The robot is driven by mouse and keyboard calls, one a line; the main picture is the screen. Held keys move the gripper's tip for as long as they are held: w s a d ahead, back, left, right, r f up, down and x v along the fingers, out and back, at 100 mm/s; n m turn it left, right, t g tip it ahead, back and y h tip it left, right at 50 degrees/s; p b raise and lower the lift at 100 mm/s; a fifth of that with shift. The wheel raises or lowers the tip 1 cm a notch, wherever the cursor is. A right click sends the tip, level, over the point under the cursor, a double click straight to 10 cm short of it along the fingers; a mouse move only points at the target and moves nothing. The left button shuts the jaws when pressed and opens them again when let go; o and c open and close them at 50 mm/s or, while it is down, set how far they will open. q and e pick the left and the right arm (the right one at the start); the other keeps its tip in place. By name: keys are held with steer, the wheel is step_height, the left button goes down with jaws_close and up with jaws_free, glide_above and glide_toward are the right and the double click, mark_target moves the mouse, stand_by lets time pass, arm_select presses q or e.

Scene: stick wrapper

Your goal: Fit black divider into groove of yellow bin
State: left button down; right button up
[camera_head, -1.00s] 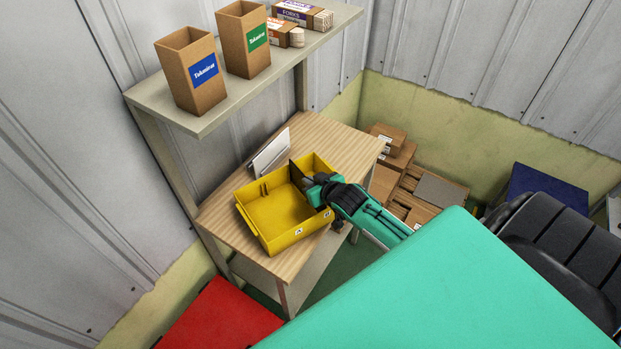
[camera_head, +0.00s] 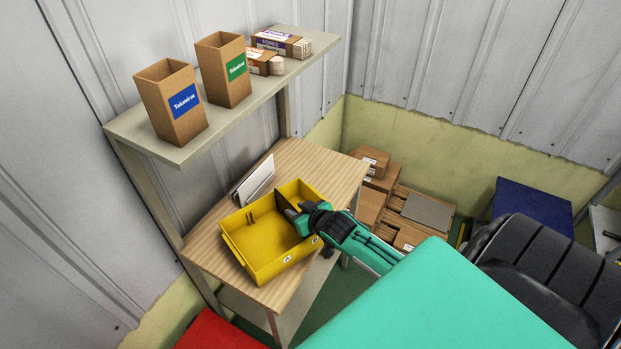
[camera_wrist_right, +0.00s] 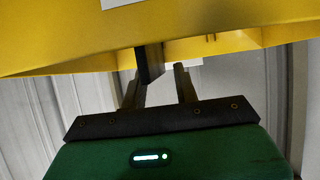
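The yellow bin (camera_head: 262,272) sits on the wooden table, open side up. The black divider (camera_head: 282,203) shows as a dark, thin piece inside the bin's right part; much of it is hidden by my right gripper (camera_head: 293,212), which reaches in over the bin's right wall. In the right wrist view, a dark plate, seemingly the divider (camera_wrist_right: 152,62), stands close to the left finger of my right gripper (camera_wrist_right: 160,84). A gap shows between the plate and the right finger, so the fingers look open around it. The divider's fit in the groove cannot be seen. My left gripper is not in view.
A white upright holder (camera_head: 255,180) stands behind the bin on the wooden table (camera_head: 205,246). A shelf (camera_head: 150,143) with brown boxes is above the table's left side. Cardboard boxes (camera_head: 385,195) lie beyond the table's right edge. Bare tabletop shows at the back right.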

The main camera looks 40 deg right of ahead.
steer(key=b+v, duration=0.3)
steer(key=v, duration=1)
